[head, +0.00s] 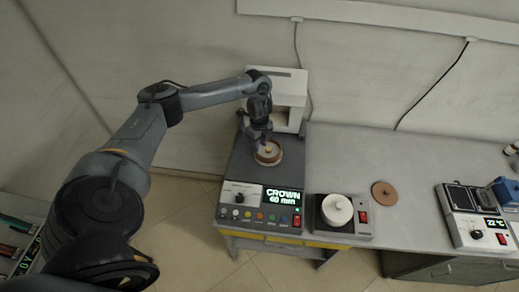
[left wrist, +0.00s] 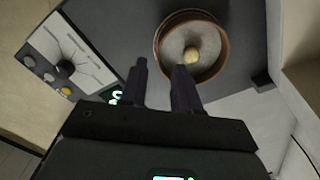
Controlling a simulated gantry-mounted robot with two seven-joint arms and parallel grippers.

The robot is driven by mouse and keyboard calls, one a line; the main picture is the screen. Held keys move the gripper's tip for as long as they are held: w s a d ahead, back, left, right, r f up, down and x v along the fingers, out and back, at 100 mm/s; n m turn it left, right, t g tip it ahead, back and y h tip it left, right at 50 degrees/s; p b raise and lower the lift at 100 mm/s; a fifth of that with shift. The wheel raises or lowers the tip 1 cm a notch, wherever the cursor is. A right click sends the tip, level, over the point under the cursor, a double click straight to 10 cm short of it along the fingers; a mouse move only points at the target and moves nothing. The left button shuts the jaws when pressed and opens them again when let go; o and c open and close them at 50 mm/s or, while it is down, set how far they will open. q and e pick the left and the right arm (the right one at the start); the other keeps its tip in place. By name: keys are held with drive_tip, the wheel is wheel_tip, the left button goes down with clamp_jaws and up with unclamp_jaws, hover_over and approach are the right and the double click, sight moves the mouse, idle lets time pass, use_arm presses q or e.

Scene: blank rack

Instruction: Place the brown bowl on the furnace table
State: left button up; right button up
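The brown bowl (head: 268,156) rests on the dark grey top of the furnace table (head: 242,160), in front of the white furnace. It is round with a pale inside and a small yellowish lump in it; it also shows in the left wrist view (left wrist: 207,68). My left gripper (head: 262,141) points down at the bowl's back-left side. In the left wrist view its fingers (left wrist: 161,70) are apart, one outside the rim and one overlapping the bowl. I cannot tell whether they touch it. My right gripper is not in view.
The white furnace (head: 291,98) stands behind the bowl. A control panel reading "CROWN 60 mm" (head: 262,207) is at the front.

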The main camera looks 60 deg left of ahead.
use_arm(q)
wheel_tip(320, 180, up, 5)
drive_tip(key=p, duration=0.2)
drive_tip(key=w+d+f+m+t, duration=0.1)
drive_tip(key=w+d+f, duration=0.15)
drive_tip(key=d, duration=0.55)
drive_tip(key=w+d+f+m+t, duration=0.1)
drive_tip(key=w+d+f+m, duration=0.1)
drive_tip(key=d+f, duration=0.35)
drive_tip(key=s+d+n+t+h, duration=0.1)
drive_tip(key=d+t+h, duration=0.25)
drive_tip(key=d, duration=2.05)
drive_tip(key=s+d+r+n+t+y, duration=0.2)
drive_tip(key=s+d+r+n, duration=0.25)
drive_tip(key=s+n, duration=0.2)
drive_tip(key=s+a+r+n+g, duration=0.1)
drive_tip(key=s+a+n+g, duration=0.1)
drive_tip(key=s, duration=0.4)
drive_tip(key=s+a+r+n+g+y, duration=0.1)
drive_tip(key=s+a+n+g, duration=0.1)
drive_tip(key=s+a+n, duration=0.3)
drive_tip(key=shift+s+r+n+p, duration=0.2)
drive_tip(key=shift+s+n+p, duration=0.1)
drive_tip(key=shift+s+n, duration=0.4)
